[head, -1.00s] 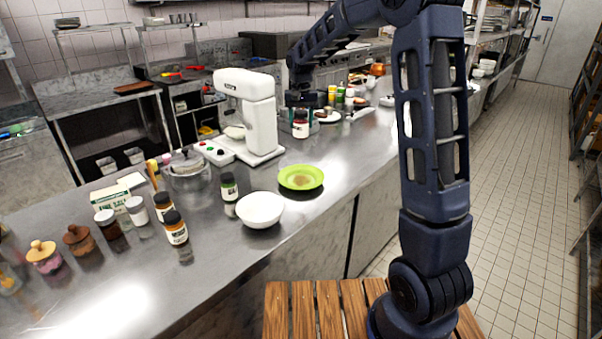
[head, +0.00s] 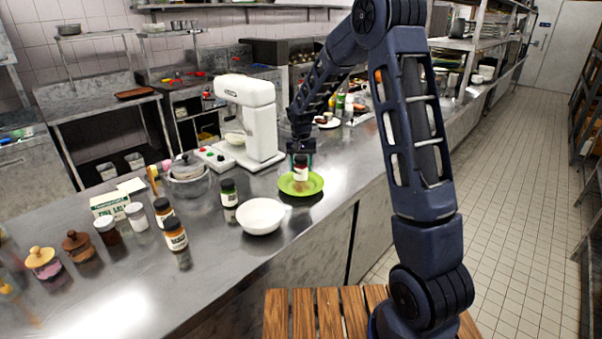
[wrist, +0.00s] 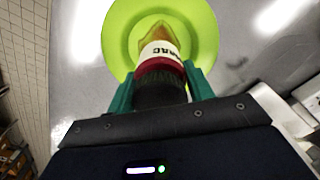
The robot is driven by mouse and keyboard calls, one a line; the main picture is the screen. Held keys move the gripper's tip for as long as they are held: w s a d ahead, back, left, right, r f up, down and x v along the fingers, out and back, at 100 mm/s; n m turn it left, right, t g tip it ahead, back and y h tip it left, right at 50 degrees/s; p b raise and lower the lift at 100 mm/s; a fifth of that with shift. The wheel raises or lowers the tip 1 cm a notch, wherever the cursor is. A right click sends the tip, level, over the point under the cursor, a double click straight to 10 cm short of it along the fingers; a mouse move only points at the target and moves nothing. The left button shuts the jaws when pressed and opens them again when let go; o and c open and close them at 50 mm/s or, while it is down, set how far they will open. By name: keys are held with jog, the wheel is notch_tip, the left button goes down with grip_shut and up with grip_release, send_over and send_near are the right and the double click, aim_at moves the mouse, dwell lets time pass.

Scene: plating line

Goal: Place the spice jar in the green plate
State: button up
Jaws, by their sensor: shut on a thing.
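The spice jar (head: 300,173) has a dark lid, a red band and a white label. My gripper (head: 301,153) is shut on it near the lid and holds it upright over the green plate (head: 286,187). In the wrist view the jar (wrist: 159,50) sits between the green fingers of my gripper (wrist: 160,88), with the green plate (wrist: 203,35) behind its lower end. I cannot tell whether the jar's base touches the plate.
A white bowl (head: 260,217) stands left of the plate in front, and a green-labelled jar (head: 229,193) is near it. A white stand mixer (head: 248,118) stands behind. Several other jars are at the left. The counter right of the plate is clear.

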aim_at(301, 172)
jog(key=shift+f, duration=1.7)
jog(key=o, duration=1.1)
jog(key=shift+f, duration=0.1)
jog(key=shift+o, duration=0.2)
